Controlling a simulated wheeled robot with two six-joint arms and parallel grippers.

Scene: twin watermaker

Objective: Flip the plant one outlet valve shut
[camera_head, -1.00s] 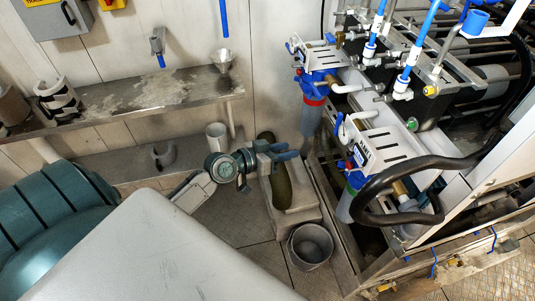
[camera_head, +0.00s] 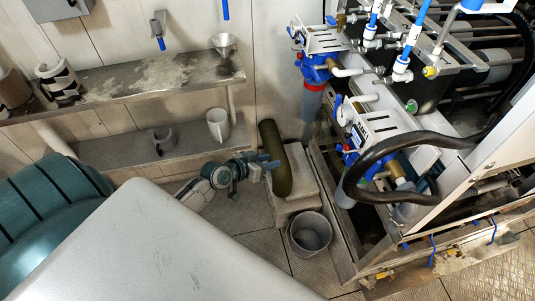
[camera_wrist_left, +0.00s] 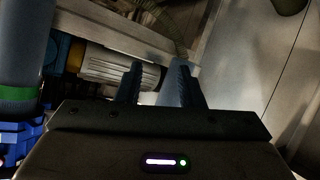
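Two filter units stand on the white frame at right, each with a labelled white plate; the label text is too small to read. The far unit (camera_head: 318,65) has blue fittings and a red ring. The near unit (camera_head: 352,150) has a blue head and a small upright blue handle (camera_head: 338,104). I cannot tell which handle is the plant one outlet valve. My left gripper (camera_head: 270,164) is left of the near unit, apart from it and low. In the left wrist view its two fingers (camera_wrist_left: 158,88) are apart with nothing held between them. My right gripper is out of view.
A grey bucket (camera_head: 310,232) stands on the floor in front. A thick black hose (camera_head: 372,160) loops before the near unit. A shelf (camera_head: 120,92) runs along the wall.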

